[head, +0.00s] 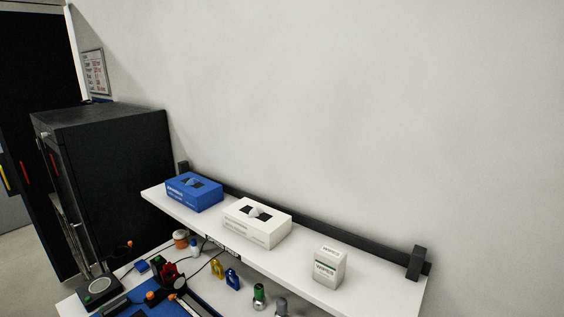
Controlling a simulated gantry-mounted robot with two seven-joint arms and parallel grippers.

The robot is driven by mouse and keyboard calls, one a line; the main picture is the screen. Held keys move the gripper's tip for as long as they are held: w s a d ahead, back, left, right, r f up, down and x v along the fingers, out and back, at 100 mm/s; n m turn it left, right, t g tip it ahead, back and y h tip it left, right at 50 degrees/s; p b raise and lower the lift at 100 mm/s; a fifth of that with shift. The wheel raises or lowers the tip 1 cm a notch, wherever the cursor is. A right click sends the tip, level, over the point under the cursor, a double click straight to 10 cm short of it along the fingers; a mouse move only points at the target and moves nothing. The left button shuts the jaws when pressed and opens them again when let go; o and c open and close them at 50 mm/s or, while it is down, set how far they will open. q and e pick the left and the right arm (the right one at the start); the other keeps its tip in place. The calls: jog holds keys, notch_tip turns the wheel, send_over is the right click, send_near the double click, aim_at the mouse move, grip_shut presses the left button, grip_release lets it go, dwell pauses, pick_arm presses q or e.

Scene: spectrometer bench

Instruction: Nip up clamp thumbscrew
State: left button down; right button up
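Neither of my grippers shows in the head view. I cannot pick out the clamp or its thumbscrew for certain. At the bottom left, a small red and black device (171,273) stands on the bench among dark parts with orange tips, too small to make out. A blue mat (197,304) lies there, cut off by the lower picture edge. The front of the bench is out of view.
A white shelf (385,296) above the bench holds a blue box (194,193), a white tissue box (257,225) and a small white carton (329,267). Below are yellow and blue padlock-like items (232,279) and a green-banded bottle (259,296). A black cabinet (110,170) stands left.

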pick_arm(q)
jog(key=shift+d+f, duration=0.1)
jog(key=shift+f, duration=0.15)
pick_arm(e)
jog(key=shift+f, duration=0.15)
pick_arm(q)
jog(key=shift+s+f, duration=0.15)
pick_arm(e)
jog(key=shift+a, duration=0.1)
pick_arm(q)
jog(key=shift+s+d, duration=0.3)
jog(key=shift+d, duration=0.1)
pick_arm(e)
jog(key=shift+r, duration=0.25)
pick_arm(q)
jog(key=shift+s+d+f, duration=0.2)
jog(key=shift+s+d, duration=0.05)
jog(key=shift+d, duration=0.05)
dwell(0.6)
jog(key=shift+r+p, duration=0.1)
jog(key=shift+p, duration=0.2)
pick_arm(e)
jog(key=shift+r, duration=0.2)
